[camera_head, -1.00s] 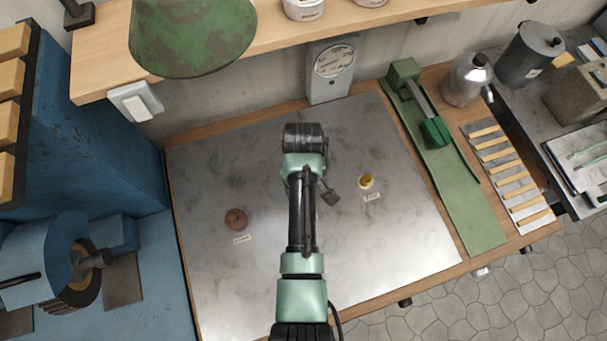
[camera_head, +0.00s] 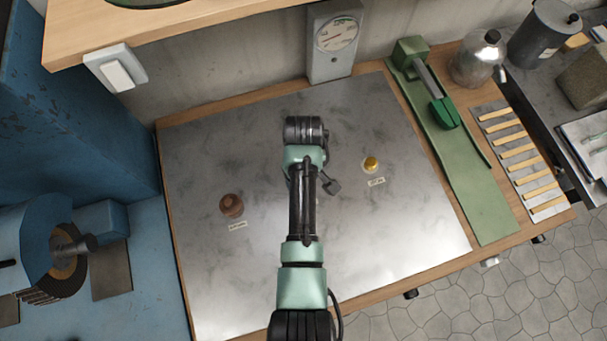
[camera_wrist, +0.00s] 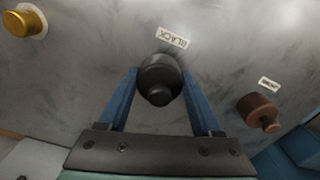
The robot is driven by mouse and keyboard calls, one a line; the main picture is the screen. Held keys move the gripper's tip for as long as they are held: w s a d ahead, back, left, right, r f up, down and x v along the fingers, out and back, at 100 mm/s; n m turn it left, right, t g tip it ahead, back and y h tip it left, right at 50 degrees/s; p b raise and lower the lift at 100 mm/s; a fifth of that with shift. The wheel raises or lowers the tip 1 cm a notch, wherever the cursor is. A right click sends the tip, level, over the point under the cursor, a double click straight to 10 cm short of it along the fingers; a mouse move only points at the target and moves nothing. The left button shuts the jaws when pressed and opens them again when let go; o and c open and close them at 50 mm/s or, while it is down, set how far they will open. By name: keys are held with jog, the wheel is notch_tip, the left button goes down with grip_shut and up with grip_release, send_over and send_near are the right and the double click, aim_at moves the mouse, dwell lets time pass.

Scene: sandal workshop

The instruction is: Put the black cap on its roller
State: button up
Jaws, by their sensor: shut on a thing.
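In the wrist view a black piece (camera_wrist: 160,75), with a wide round body and a narrower knob, sits between the blue fingers of my gripper (camera_wrist: 159,72). My gripper is shut on it. The tabletop label reading "BLACK" (camera_wrist: 173,38) lies just beyond it. I cannot tell whether this piece is the cap alone or the cap with its roller, nor whether it touches the table. In the head view my arm hides the fingers and the black piece.
A brown piece (camera_head: 231,205) and a yellow piece (camera_head: 371,164) stand with labels on the metal tabletop (camera_head: 400,215), either side of my arm. A dial gauge (camera_head: 335,42) stands at the back. A green strip with a tool (camera_head: 465,190) lies right. Clear metal surrounds the pieces.

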jog(key=shift+f, duration=0.45)
jog(key=o, duration=1.4)
jog(key=shift+r, duration=0.15)
notch_tip(320, 180, up, 13)
jog(key=shift+f+b, duration=0.1)
jog(key=shift+b, duration=0.2)
jog(key=shift+f, duration=0.1)
